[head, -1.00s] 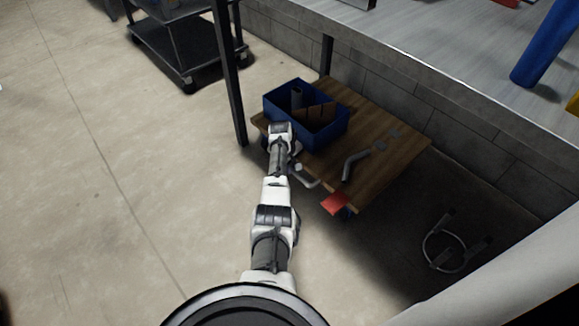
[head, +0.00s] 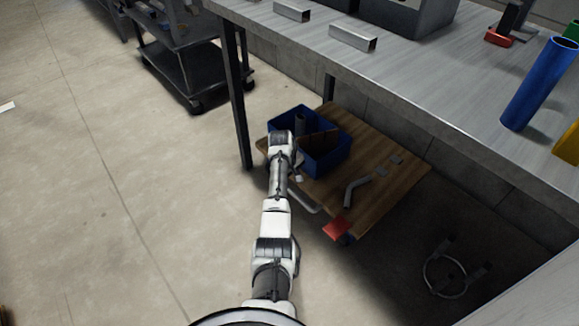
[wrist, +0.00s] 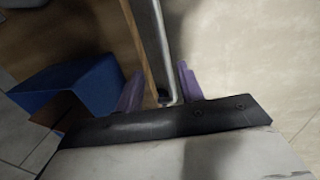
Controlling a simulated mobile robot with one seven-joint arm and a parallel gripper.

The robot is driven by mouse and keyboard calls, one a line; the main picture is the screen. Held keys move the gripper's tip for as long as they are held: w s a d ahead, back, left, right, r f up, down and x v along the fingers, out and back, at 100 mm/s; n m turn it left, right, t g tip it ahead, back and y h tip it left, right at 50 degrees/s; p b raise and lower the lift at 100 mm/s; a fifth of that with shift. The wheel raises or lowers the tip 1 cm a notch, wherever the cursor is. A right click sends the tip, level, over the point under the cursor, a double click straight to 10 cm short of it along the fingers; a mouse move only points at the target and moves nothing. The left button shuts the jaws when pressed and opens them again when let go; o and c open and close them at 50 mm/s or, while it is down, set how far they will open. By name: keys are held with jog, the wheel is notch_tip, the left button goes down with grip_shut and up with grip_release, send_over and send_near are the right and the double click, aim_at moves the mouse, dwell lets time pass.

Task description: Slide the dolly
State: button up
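The dolly (head: 385,188) is a low wooden-topped platform partly under the workbench. Its bent metal handle (head: 306,203) sticks out along its near left edge. In the wrist view the handle bar (wrist: 153,45) runs down between the two purple fingers of my gripper (wrist: 159,90). The fingers stand apart with visible space around the bar, so my gripper is open around it and not clamped. In the head view my arm reaches down to the dolly's left side and its wrist hides part of the handle and the fingers.
A blue bin (head: 327,160) with parts inside sits on the dolly, beside a bent grey pipe (head: 355,190) and a red piece (head: 337,229). A black bench leg (head: 241,110) stands close at the left. A dark cart (head: 190,75) is farther back.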

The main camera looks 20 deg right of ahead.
jog(key=p+v, duration=0.1)
jog(key=v, duration=0.4)
dwell(0.4)
